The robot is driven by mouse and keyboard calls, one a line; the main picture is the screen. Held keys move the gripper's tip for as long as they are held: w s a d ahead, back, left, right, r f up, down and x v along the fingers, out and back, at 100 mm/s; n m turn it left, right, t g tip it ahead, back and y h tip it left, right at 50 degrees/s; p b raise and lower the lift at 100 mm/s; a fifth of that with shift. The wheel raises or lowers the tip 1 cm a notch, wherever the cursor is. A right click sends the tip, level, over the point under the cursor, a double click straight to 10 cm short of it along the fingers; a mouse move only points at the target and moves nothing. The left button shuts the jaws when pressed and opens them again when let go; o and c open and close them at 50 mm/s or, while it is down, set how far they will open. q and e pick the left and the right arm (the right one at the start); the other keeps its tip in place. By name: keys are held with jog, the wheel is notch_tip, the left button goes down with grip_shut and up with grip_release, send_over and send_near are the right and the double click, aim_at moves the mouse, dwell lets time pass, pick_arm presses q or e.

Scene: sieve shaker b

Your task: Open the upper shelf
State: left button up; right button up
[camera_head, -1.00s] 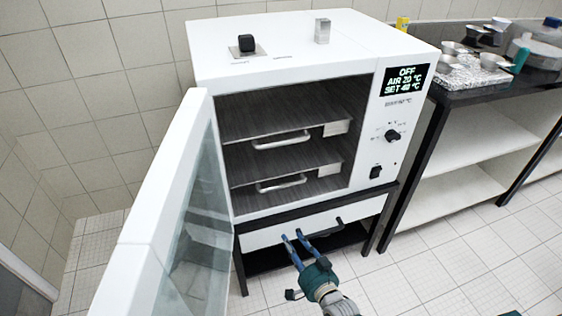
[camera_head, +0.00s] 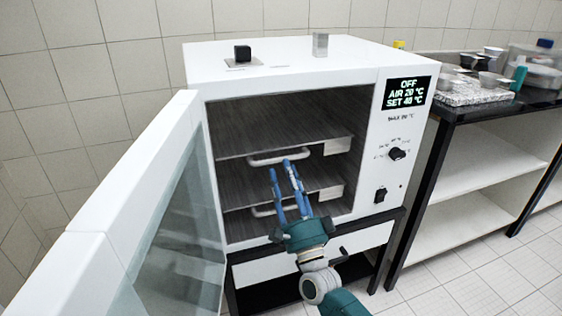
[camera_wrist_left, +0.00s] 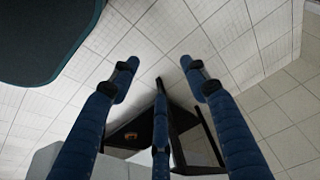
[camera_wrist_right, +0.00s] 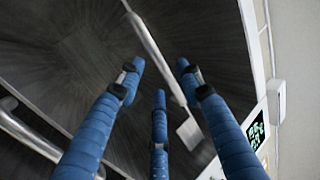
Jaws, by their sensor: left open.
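The oven (camera_head: 300,60) stands open with two dark shelves inside. The upper shelf (camera_head: 270,125) has a metal bar handle (camera_head: 262,161) along its front. The lower shelf's handle (camera_head: 264,211) shows below it, partly behind my right gripper. My right gripper (camera_head: 281,168) is open and empty, its blue fingertips just in front of and slightly below the upper handle. The right wrist view shows the spread fingers (camera_wrist_right: 160,70) and two bar handles; contact cannot be told. My left gripper (camera_wrist_left: 160,70) is open and empty above the floor, outside the head view.
The glass door (camera_head: 150,200) is swung open to the left of the oven. A dark bench (camera_head: 455,112) with trays and containers stands at the right. A black block (camera_head: 242,53) and a metal block (camera_head: 320,44) sit on the oven top.

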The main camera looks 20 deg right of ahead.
aim_at(281, 161)
jog(key=shift+x, duration=2.2)
jog(key=shift+c, duration=0.5)
grip_shut()
